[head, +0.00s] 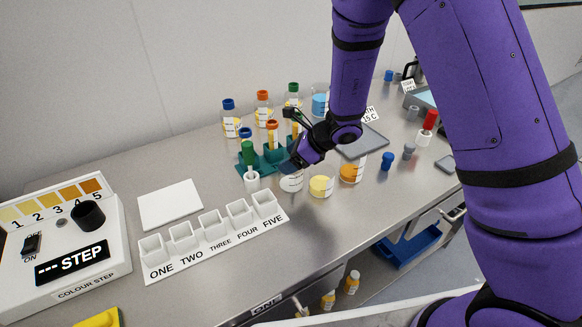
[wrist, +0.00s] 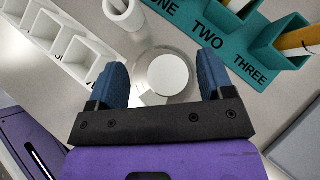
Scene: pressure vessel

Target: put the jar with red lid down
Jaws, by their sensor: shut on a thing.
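My gripper (wrist: 163,82) is shut on a round, pale jar (wrist: 160,74), with one dark blue finger on each side. The jar's round face looks white with a grey ring around it; no red lid shows on it. In the head view my gripper (head: 290,166) is over the same jar (head: 292,183), which has a pale label. The gripper hides its top. I cannot tell whether its base touches the bench. A red-topped object (head: 430,119) stands farther right, apart from my gripper.
A yellow jar (head: 321,187) and an orange jar (head: 351,173) stand close on the right. A green rack (head: 270,162) with tubes is behind, and a white numbered rack (head: 212,234) is in front. A small white cup (head: 252,182) is just left. A white plate (head: 170,205) lies farther left.

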